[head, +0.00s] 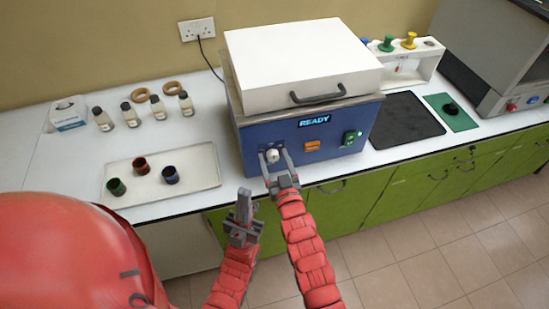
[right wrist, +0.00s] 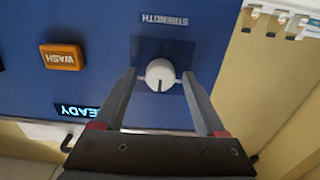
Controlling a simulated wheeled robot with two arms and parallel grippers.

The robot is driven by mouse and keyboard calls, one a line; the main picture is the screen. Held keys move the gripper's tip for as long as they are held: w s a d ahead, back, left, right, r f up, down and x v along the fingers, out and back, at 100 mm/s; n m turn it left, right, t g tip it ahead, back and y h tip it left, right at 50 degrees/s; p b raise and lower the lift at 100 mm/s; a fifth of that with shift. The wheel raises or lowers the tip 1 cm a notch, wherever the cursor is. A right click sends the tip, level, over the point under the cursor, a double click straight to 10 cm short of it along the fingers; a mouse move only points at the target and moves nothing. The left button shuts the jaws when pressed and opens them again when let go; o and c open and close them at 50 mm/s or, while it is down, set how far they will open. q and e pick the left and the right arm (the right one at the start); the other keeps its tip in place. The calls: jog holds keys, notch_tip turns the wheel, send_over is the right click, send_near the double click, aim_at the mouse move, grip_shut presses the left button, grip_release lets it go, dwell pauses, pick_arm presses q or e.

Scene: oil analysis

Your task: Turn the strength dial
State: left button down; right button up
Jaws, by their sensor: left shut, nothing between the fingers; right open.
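The strength dial (head: 272,155) is a white round knob on the lower left of the blue machine's front. In the right wrist view the dial (right wrist: 160,73) has a dark pointer line and sits below an upside-down STRENGTH label (right wrist: 164,20). My right gripper (head: 274,161) is open, with one finger on each side of the dial. In the right wrist view its fingers (right wrist: 158,75) flank the knob with gaps that look small; contact cannot be told. My left gripper (head: 244,195) is shut and empty, lower left of the dial, in front of the counter edge.
The blue machine (head: 345,114) has a white lid with a dark handle, a READY display, an orange WASH button (right wrist: 62,57) and a green switch (head: 351,138). A tray (head: 197,177) with three small cups lies left. A dark mat (head: 405,121) lies right.

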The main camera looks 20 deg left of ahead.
grip_shut()
dwell(0.3)
jog(key=shift+f+m+b, duration=0.1)
jog(key=shift+m+b, duration=0.5)
jog(key=shift+b, duration=0.25)
jog(key=m+b, duration=0.5)
jog(key=b, duration=0.1)
jog(key=shift+d+f, duration=0.1)
jog(key=shift+f, duration=0.05)
jog(key=m+b, duration=0.1)
jog(key=m, duration=0.1)
jog(key=shift+m+b, duration=0.3)
jog(key=shift+b, duration=0.1)
jog(key=shift+m+b, duration=0.55)
jog(key=shift+m, duration=0.95)
